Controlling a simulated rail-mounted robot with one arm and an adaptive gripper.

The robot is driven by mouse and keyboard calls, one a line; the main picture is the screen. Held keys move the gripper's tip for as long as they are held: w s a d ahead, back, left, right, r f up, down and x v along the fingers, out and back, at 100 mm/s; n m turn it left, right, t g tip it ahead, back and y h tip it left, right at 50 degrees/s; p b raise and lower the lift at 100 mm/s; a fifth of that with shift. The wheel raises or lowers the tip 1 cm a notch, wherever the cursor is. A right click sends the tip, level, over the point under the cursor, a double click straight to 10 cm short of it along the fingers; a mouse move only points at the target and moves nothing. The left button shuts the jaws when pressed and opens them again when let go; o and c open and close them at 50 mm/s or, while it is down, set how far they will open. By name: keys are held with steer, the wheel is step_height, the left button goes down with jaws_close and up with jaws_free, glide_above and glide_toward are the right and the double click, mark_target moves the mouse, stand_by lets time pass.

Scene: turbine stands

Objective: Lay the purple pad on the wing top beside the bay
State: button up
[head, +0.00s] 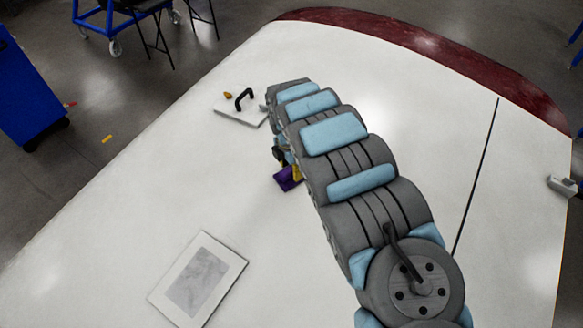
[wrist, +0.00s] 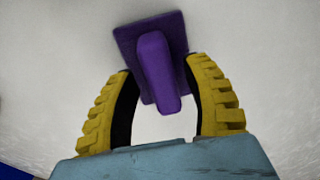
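The purple pad (head: 287,179) is a flat plate with a raised block-like handle. It is at or very near the white wing top (head: 130,205), below the end of my arm; contact is hard to tell. In the wrist view the pad (wrist: 157,72) fills the upper middle. My gripper's yellow fingers (wrist: 160,68) stand on either side of its handle, apart, with gaps showing to the handle. A white-rimmed rectangle with a mottled grey inside (head: 199,283), apparently the bay, is at the lower left. My arm hides part of the gripper in the head view.
A white panel with a black handle (head: 243,99) lies at the far edge, with a small orange piece (head: 228,95) on it. A grey block (head: 562,186) is at the right. The wing between pad and framed rectangle is clear.

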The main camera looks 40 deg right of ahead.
mark_target(290, 168)
stand_by(0.3)
steer(key=shift+w+a+r+p, duration=0.1)
steer(key=shift+a+r+p, duration=0.05)
steer(key=shift+r+p, duration=3.1)
steer(key=shift+r+b, duration=0.25)
steer(key=shift+b, duration=0.15)
